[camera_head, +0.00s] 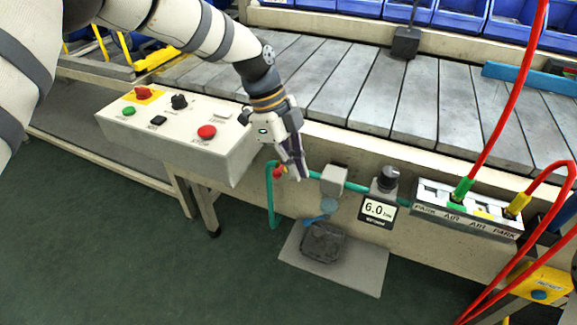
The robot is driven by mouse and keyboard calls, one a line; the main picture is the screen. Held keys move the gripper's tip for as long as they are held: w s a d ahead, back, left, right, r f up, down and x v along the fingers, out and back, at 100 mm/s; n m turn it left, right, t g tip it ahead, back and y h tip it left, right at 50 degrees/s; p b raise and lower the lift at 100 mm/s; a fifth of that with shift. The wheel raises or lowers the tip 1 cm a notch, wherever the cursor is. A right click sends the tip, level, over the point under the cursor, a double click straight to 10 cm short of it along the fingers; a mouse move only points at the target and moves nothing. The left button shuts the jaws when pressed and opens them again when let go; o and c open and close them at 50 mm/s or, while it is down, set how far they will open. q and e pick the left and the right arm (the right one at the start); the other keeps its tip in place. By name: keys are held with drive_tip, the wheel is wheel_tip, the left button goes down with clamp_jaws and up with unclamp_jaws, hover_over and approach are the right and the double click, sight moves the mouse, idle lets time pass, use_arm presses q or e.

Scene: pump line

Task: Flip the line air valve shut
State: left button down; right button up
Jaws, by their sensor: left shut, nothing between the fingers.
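The line air valve shows a small red handle (280,171) on the green air pipe (271,205) below the front edge of the conveyor. My left gripper (299,176) reaches down from the upper left, its fingers shut and empty. Its tips are just right of the red handle, very close to it in the picture. I cannot tell whether they touch. The fingers and the pipe partly crowd the valve, so the handle's exact angle is hard to read. My right gripper is not in view.
A control box (180,135) with buttons stands left of the valve. To the right are a grey filter unit (333,180), a regulator knob (385,178), a "6.0" gauge (377,210) and a coupling block (465,215) with red hoses. A grey plate (355,275) lies below.

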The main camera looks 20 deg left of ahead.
use_arm(q)
wheel_tip(320, 180, up, 10)
drive_tip(key=s+d+f+n+g+p, duration=0.1)
drive_tip(key=s+f+n, duration=0.2)
drive_tip(key=s+f, duration=0.35)
drive_tip(key=s+d+f+n+p, duration=0.1)
drive_tip(key=s+d+f+n, duration=0.2)
drive_tip(key=f, duration=0.7)
drive_tip(key=s+a+f+n+y, duration=0.1)
drive_tip(key=s+f+n, duration=0.25)
drive_tip(key=s, duration=0.35)
drive_tip(key=s+a+f+n, duration=0.2)
drive_tip(key=s+f, duration=0.3)
drive_tip(key=s, duration=0.2)
drive_tip(key=s+a+n+y, duration=0.1)
drive_tip(key=s+a+n, duration=0.2)
drive_tip(key=s, duration=0.6)
drive_tip(key=s+a+n+y+p, duration=0.1)
drive_tip(key=s+a+n, duration=0.3)
drive_tip(key=s, duration=0.6)
drive_tip(key=shift+s+f+n+g+y, duration=0.25)
drive_tip(key=shift+n+g+y, duration=0.2)
drive_tip(key=shift+n, duration=0.2)
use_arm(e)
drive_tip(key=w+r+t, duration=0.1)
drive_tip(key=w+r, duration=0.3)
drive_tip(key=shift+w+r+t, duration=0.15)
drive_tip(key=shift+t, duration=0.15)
